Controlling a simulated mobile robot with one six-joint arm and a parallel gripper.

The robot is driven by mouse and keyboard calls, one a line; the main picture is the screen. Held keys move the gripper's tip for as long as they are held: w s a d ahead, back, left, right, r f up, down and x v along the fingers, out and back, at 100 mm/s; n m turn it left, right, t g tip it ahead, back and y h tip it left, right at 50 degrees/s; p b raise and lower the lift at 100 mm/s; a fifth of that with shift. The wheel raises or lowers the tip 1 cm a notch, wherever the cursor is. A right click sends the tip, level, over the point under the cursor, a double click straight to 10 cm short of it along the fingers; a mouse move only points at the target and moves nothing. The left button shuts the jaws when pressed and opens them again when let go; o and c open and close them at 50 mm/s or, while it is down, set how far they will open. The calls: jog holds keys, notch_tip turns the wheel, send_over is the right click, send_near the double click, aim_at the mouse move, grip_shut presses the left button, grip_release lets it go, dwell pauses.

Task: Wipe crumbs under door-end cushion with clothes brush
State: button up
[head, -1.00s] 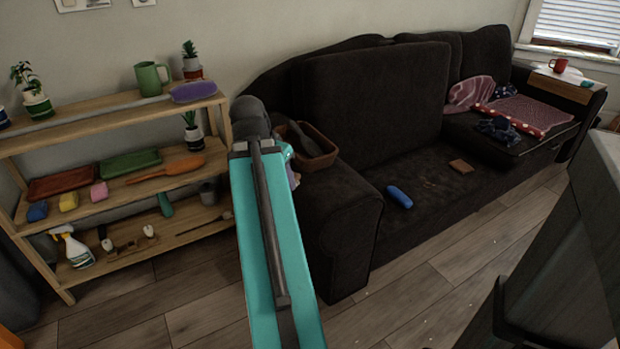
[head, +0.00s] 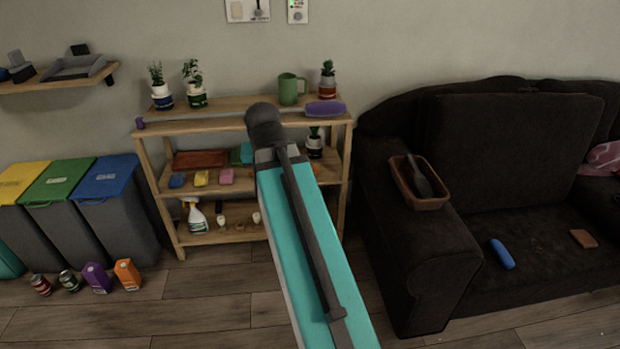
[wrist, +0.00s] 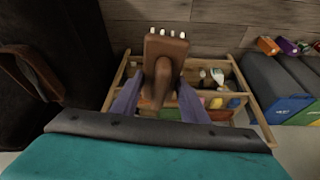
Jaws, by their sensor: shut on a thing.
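In the wrist view my gripper (wrist: 160,103) is shut on a brown wooden brush (wrist: 165,50), apparently the clothes brush, with white tufts along its far edge. In the head view my own arm hides the gripper and brush. The dark sofa (head: 460,265) stands at the right. A large dark cushion (head: 510,150) stands upright against its backrest. My gripper is away from the seat, before the shelf.
A brown tray (head: 398,184) with a dark utensil sits on the sofa arm. The wooden shelf (head: 165,127) holds plants, a green mug (head: 291,88) and cleaning things. Lidded bins (head: 120,215) stand left, with cans and cartons in front. Floor (head: 200,310) is clear at the front.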

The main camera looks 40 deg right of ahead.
jog(key=w+a+r+n+y+p, duration=0.1)
jog(key=w+a+r+n+p, duration=0.2)
jog(key=a, duration=0.9)
jog(key=w+a+r+n+t+y+p, duration=0.1)
jog(key=w+a+r+n+p, duration=0.3)
jog(key=a, duration=0.8)
jog(key=shift+w+r+n+y, duration=0.25)
jog(key=shift+r+n+y, duration=0.15)
jog(key=shift+r+n, duration=0.1)
jog(key=shift+s+d, duration=0.1)
jog(key=shift+s, duration=0.05)
